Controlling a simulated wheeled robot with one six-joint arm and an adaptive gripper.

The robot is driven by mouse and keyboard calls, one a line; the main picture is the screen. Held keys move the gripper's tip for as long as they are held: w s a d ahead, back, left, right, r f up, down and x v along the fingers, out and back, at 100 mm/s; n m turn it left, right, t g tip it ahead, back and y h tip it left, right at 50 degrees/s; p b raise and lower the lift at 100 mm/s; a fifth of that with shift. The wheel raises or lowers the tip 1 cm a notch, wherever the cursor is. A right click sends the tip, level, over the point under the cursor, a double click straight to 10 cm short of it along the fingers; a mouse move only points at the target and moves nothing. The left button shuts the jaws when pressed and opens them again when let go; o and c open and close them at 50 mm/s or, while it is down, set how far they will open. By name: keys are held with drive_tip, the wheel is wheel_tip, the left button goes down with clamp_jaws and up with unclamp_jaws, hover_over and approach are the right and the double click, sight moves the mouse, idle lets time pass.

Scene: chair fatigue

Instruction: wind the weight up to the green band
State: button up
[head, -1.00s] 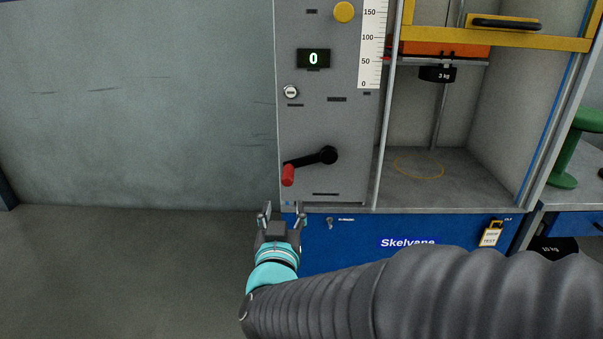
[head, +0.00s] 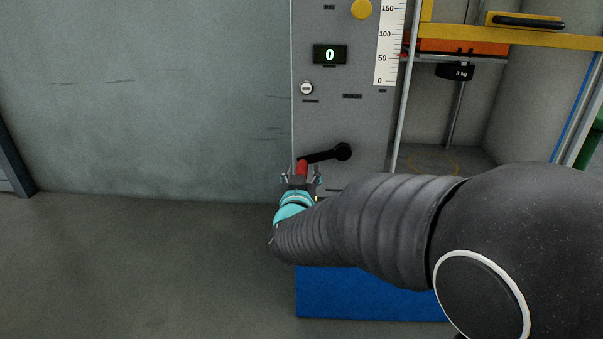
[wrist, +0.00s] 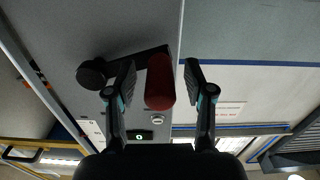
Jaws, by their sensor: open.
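The crank (head: 328,154) is a black arm on the grey panel, with a red handle (head: 302,168) at its left end. My gripper (head: 301,176) is open, with its fingers on either side of the red handle in the head view. In the wrist view the red handle (wrist: 160,82) lies between the two open fingers (wrist: 158,84), with a visible gap on the right. The black weight (head: 455,71), marked 3 kg, hangs under the orange block inside the machine. The scale (head: 389,45) shows 0 to 150. The green band is not in view.
The display (head: 330,55) reads 0. A yellow guard frame (head: 480,34) crosses the bay at right. The floor at left is clear.

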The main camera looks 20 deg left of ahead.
clamp_jaws()
drive_tip(key=shift+a+r+m, duration=0.1)
drive_tip(key=shift+r+m, duration=0.2)
idle(0.4)
